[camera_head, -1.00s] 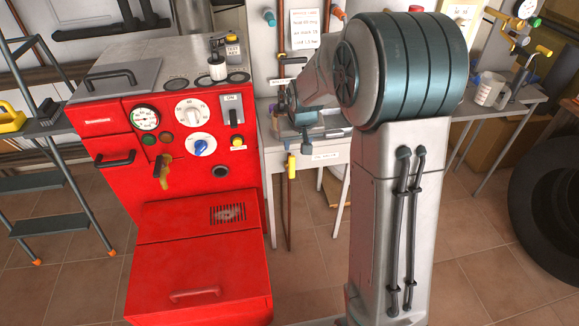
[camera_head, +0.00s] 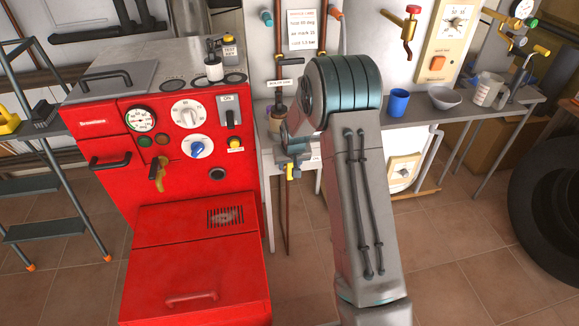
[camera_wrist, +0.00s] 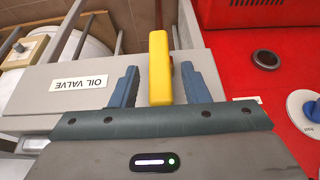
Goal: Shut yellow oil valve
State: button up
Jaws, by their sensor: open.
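The yellow oil valve handle (camera_wrist: 160,70) stands upright in the wrist view, between the two blue fingers of my open gripper (camera_wrist: 159,67). A gap shows on each side, so neither finger appears to touch it. The "OIL VALVE" label (camera_wrist: 82,84) lies left of it, upside down in this view. In the head view the yellow handle (camera_head: 290,172) is small and partly hidden by my gripper (camera_head: 297,163), just right of the red boiler.
The red boiler (camera_head: 200,250) stands close on the left, with a blue knob (camera_wrist: 304,108) near my gripper. A side table (camera_head: 460,108) holds a blue cup (camera_head: 398,102) and a bowl (camera_head: 445,97). A red-handled tap (camera_head: 411,30) is on the wall. A tyre (camera_head: 550,195) stands at right.

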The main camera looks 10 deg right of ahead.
jog(key=shift+x, duration=0.9)
grip_shut()
